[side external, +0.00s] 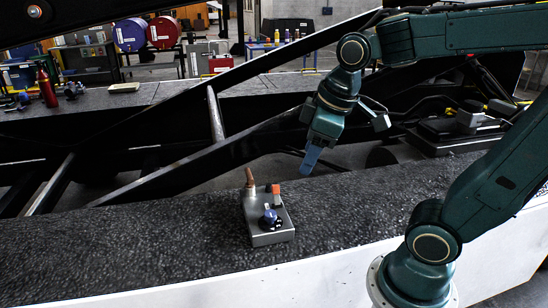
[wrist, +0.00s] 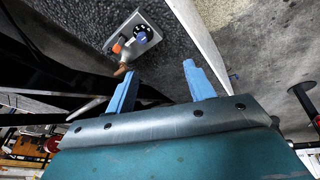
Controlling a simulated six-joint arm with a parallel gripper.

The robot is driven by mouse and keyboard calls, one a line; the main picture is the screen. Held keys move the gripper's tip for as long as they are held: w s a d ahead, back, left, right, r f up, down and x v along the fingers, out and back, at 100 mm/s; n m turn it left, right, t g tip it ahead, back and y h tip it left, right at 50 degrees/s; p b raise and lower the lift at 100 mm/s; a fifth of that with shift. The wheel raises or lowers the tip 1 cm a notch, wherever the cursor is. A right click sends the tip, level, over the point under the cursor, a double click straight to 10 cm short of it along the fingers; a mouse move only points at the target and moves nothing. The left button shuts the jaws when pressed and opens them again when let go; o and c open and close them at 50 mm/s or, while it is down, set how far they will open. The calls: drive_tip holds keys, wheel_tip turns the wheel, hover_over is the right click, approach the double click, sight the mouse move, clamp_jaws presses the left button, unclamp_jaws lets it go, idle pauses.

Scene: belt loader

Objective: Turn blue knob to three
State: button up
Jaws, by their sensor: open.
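The blue knob (side external: 270,216) sits on the top of a small grey control box (side external: 263,235) on the dark textured ledge. A brown-tipped lever (side external: 250,180) and an orange-red capped part (side external: 276,190) stand on the box behind the knob. In the wrist view the blue knob (wrist: 141,33) shows on the box (wrist: 132,44) above the fingers. My gripper (side external: 309,166) hangs above and to the right of the box, apart from it. In the wrist view its two blue fingers (wrist: 155,78) are spread with nothing between them. The number the knob points to is too small to read.
The dark ledge (side external: 130,250) around the box is clear. Black diagonal beams (side external: 200,167) run behind it. A red bottle (side external: 47,86) and small items stand on the far ledge at left. Other machine parts (side external: 465,120) lie at right.

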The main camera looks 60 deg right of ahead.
drive_tip(key=w+d+f+n+g, duration=0.2)
drive_tip(key=w+d+f+n, duration=0.15)
drive_tip(key=w, duration=0.35)
drive_tip(key=n+g, duration=0.2)
drive_tip(key=n, duration=0.3)
hover_over(270, 213)
wheel_tip(270, 213, down, 7)
drive_tip(key=shift+m, duration=0.25)
wheel_tip(270, 213, down, 14)
drive_tip(key=shift+r, duration=0.15)
drive_tip(key=c, duration=1)
